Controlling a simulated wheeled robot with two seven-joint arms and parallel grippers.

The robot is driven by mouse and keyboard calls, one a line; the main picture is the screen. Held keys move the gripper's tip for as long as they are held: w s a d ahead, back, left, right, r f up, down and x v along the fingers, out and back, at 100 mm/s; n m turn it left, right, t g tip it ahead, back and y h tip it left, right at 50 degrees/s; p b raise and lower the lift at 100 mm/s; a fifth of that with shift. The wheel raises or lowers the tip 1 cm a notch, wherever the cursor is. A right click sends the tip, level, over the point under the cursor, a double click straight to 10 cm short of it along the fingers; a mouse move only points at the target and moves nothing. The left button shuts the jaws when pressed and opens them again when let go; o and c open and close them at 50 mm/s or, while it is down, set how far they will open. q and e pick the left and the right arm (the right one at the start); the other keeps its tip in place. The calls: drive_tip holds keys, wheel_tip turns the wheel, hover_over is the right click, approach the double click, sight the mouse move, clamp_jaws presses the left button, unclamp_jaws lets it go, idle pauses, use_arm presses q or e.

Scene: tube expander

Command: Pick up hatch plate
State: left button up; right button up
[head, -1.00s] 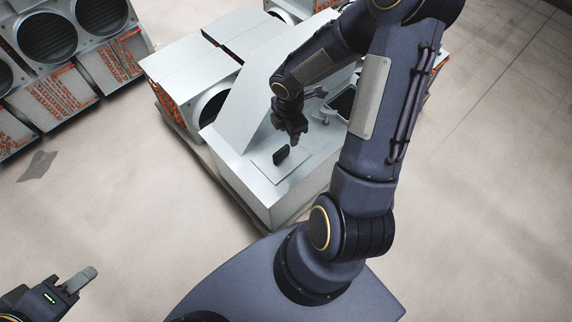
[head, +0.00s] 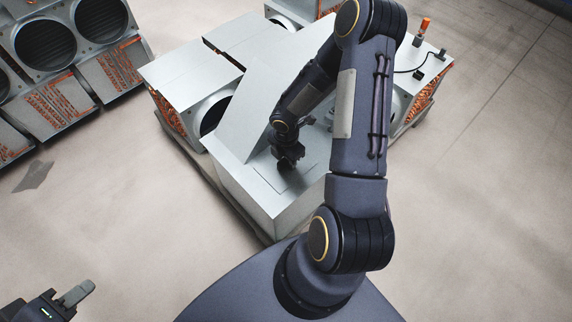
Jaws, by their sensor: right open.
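The hatch plate (head: 277,183) is a thin, light-grey square panel lying flat on the top of a grey metal housing. Its black handle, seen standing on it a second ago, is now mostly hidden by my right gripper (head: 287,164). My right gripper points down over the plate at the handle, with its jaws open; I cannot tell whether a finger touches the handle. My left gripper (head: 78,294) is at the lower left, far from the plate. Only a grey finger shows clearly, so its opening is unclear.
The housing (head: 247,199) stands on a pallet, with a sloped panel (head: 245,110) just behind the plate. An orange-topped part (head: 424,29) and a black cable lie on its right side. Fan units (head: 45,45) stand at the upper left. The floor at the right is clear.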

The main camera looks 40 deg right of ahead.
clamp_jaws()
drive_tip(key=shift+r, duration=0.15)
drive_tip(key=shift+r, duration=0.2)
drive_tip(key=r, duration=0.1)
drive_tip(key=r+p, duration=0.1)
drive_tip(key=r, duration=0.1)
drive_tip(key=shift+s+d+r+p, duration=0.25)
drive_tip(key=shift+s+r+p, duration=0.05)
drive_tip(key=shift+r, duration=0.05)
drive_tip(key=s+d+r+p, duration=0.4)
drive_tip(key=s+d+r, duration=0.2)
drive_tip(key=s, duration=0.5)
wheel_tip(320, 180, up, 3)
drive_tip(key=shift+s+d+f+p, duration=0.15)
drive_tip(key=shift+s+p, duration=0.2)
drive_tip(key=shift+w, duration=0.1)
